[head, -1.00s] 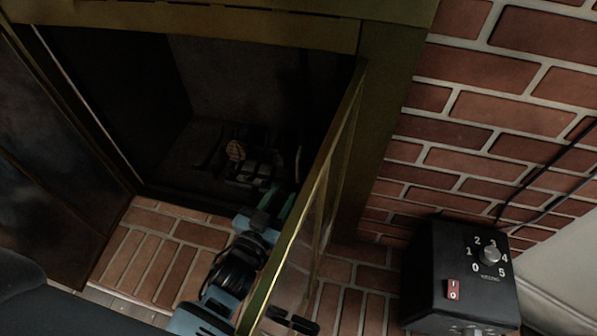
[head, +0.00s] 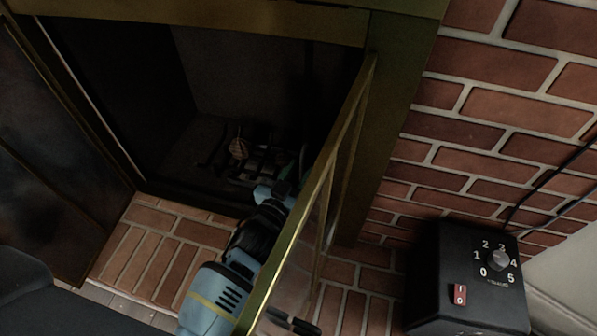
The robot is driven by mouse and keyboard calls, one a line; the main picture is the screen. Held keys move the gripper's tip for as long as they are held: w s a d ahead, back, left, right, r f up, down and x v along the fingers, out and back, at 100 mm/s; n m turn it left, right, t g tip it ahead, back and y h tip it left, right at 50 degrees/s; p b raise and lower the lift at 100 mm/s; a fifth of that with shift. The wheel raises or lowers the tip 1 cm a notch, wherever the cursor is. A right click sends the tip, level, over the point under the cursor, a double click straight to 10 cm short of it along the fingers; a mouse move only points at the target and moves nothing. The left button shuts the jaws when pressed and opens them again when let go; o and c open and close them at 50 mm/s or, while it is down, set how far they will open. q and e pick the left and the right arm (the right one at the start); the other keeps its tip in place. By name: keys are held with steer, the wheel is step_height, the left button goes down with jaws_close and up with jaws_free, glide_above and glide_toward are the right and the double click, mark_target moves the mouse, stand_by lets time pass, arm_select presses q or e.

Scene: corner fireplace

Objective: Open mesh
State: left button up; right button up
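The fireplace opening (head: 250,75) is dark, and I cannot clearly make out a mesh in it. A brass-framed glass door (head: 316,185) stands swung open on the right side, and a dark framed door (head: 50,150) stands open on the left.
A grate (head: 262,165) with a small brown piece (head: 238,149) sits inside the firebox. A brick hearth (head: 165,245) lies in front. A black control box (head: 465,275) with a dial and a red switch stands at the lower right, against the brick wall (head: 490,110).

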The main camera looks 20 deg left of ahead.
arm_select(q)
jaws_close()
